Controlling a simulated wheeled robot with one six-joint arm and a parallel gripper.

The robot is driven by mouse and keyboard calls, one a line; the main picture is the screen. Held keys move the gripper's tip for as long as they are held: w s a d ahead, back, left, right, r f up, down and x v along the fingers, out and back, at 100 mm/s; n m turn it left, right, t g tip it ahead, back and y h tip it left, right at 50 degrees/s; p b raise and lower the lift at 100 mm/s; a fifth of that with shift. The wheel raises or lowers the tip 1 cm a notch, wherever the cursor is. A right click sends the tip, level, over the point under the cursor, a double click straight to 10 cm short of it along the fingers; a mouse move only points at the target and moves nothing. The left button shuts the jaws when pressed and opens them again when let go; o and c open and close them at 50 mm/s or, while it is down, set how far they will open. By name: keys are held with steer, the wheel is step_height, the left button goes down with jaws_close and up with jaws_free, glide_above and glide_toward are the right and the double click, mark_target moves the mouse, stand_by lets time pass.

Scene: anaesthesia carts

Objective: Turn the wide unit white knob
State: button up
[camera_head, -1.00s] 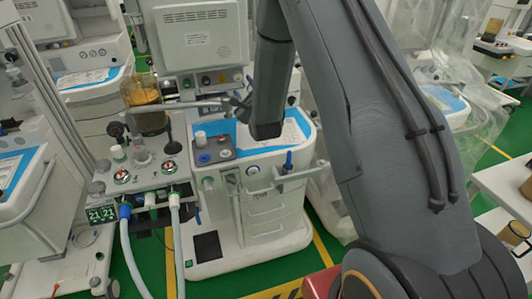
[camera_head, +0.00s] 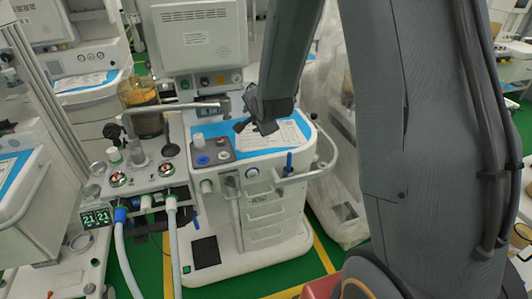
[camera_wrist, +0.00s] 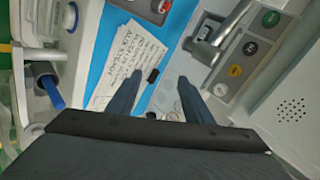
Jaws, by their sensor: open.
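The anaesthesia cart in the middle has a grey panel (camera_head: 212,151) on its blue-and-white top. An upright white knob (camera_head: 199,140) stands on this panel, beside a blue knob (camera_head: 203,160) and a red-and-white one (camera_head: 222,156). Another round white knob (camera_head: 206,186) sits on the cart's front face. Which one is the task's knob, I cannot tell. My gripper (camera_head: 254,127) is above the worktop, right of the panel, open and empty, touching no knob. In the wrist view my gripper (camera_wrist: 160,78) points over a printed sheet (camera_wrist: 128,62); part of the panel shows at the top edge.
A grey bar (camera_head: 185,107) crosses behind the panel. A blue-handled part (camera_head: 289,163) and a white side rail (camera_head: 315,172) stick out at the cart's front right. Hoses (camera_head: 172,245) hang from the left-hand block (camera_head: 140,175).

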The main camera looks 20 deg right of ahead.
steer(key=s+f+n+g+b, duration=0.1)
steer(key=s+n+g, duration=0.4)
steer(key=s, duration=0.9)
steer(key=f+n, duration=0.1)
steer(key=n, duration=0.2)
steer(key=shift+s+f, duration=0.2)
steer(key=shift+s, duration=0.1)
